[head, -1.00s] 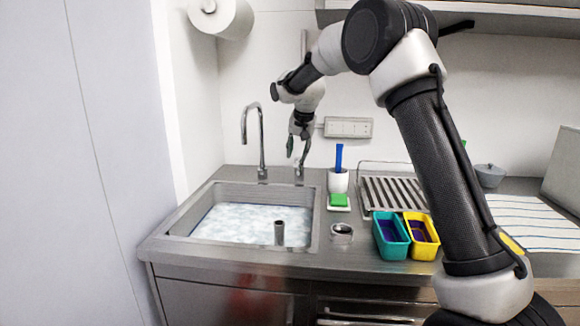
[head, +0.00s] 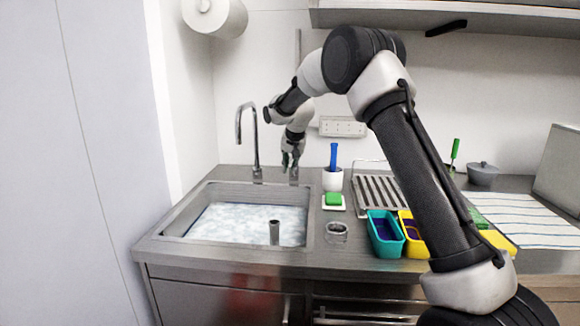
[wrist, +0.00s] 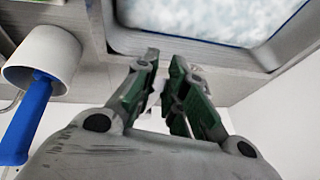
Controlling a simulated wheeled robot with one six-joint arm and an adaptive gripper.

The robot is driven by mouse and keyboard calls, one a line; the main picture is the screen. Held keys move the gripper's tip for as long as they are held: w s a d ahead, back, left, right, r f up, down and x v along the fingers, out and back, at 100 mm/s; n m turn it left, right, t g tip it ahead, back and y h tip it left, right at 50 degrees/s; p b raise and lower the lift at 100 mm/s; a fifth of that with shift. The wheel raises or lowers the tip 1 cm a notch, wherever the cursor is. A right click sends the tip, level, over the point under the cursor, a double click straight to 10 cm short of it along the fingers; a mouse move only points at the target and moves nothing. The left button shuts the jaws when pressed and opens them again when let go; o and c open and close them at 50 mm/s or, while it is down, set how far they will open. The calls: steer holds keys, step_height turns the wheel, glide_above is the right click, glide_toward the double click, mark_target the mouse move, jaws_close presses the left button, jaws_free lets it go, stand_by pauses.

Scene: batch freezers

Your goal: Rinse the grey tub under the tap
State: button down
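My gripper (head: 291,163) points down just above the short metal fitting (head: 294,175) right of the curved tap (head: 256,140); I cannot tell if they touch. In the wrist view its green-padded fingers (wrist: 165,60) stand a little apart with nothing clearly held. The sink (head: 190,225) holds pale, foamy-looking water with an upright grey pipe (head: 274,232) in it. I see no stream from the tap. A grey, lidded round container (head: 482,174) stands at the back right; I cannot tell whether it is the grey tub.
A white cup (head: 333,180) with a blue-handled brush, a green sponge (head: 333,199) and a small round metal dish (head: 336,233) stand right of the sink. Teal (head: 385,236) and yellow (head: 411,247) tubs, a drying rack (head: 378,190) and a striped cloth (head: 530,218) lie further right.

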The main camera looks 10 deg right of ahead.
steer(key=shift+d, duration=0.1)
steer(key=d+n, duration=0.1)
steer(key=d+n+y, duration=0.1)
steer(key=d, duration=0.1)
steer(key=shift+s, duration=0.35)
steer(key=c, duration=1.5)
jaws_free()
steer(key=shift+o, duration=0.2)
steer(key=v, duration=1.2)
steer(key=shift+w, duration=0.15)
